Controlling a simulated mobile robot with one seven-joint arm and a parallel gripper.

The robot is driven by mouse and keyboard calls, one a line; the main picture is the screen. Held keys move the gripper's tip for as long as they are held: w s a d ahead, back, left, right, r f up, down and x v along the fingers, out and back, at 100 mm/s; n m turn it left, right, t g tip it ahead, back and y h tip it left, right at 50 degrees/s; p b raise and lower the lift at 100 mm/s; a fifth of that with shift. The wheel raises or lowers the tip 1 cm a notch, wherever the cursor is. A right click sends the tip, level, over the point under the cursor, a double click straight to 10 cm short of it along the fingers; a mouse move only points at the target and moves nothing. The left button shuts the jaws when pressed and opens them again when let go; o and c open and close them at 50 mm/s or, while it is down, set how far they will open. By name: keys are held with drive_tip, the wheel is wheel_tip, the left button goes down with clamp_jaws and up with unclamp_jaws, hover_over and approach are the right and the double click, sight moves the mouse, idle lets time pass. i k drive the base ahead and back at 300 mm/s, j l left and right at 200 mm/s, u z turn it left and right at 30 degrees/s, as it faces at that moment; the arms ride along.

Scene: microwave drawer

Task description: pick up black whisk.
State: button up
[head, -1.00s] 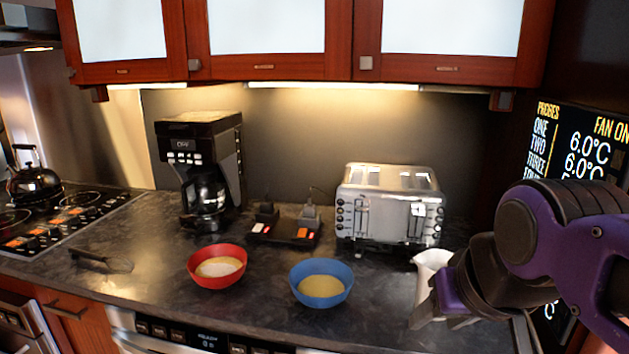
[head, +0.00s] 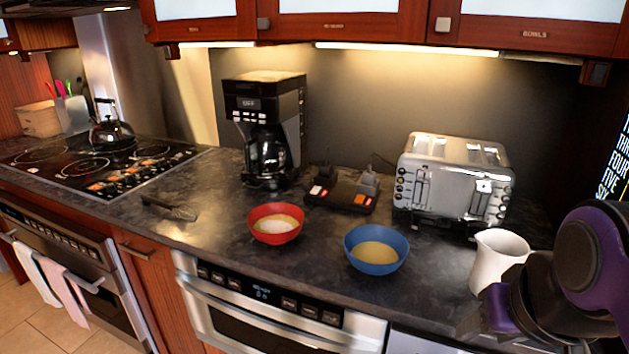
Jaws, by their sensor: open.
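The black whisk (head: 171,209) lies flat on the dark countertop, left of the red bowl and near the stove's right edge. Its handle points to the back left and its wire end to the front right. My gripper (head: 470,330) is at the lower right, by the counter's front edge, in front of the white pitcher. It is open, far to the right of the whisk; its fingers are small and partly hidden by my purple and black arm.
A red bowl (head: 275,231) and a blue bowl (head: 376,257) stand between my gripper and the whisk. A white pitcher (head: 497,259) is beside my arm. A coffee maker (head: 265,125), toaster (head: 452,180) and power strip (head: 340,193) stand behind. The counter around the whisk is clear.

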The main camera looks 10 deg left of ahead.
sight(147, 199)
drive_tip(key=k+j+u, duration=0.15)
drive_tip(key=j+u, duration=0.2)
drive_tip(key=k+j+u, duration=0.1)
drive_tip(key=j+u, duration=0.65)
drive_tip(key=z, duration=0.65)
drive_tip(key=i+j+z, duration=0.1)
drive_tip(key=j, duration=0.25)
drive_tip(key=i+j+z, duration=0.15)
drive_tip(key=j, duration=0.25)
drive_tip(key=i+j+z, duration=0.1)
drive_tip(key=i+j, duration=0.15)
drive_tip(key=j, duration=0.15)
drive_tip(key=i+j+z, duration=0.1)
drive_tip(key=j, duration=0.3)
drive_tip(key=i+j+z, duration=0.15)
drive_tip(key=j, duration=0.3)
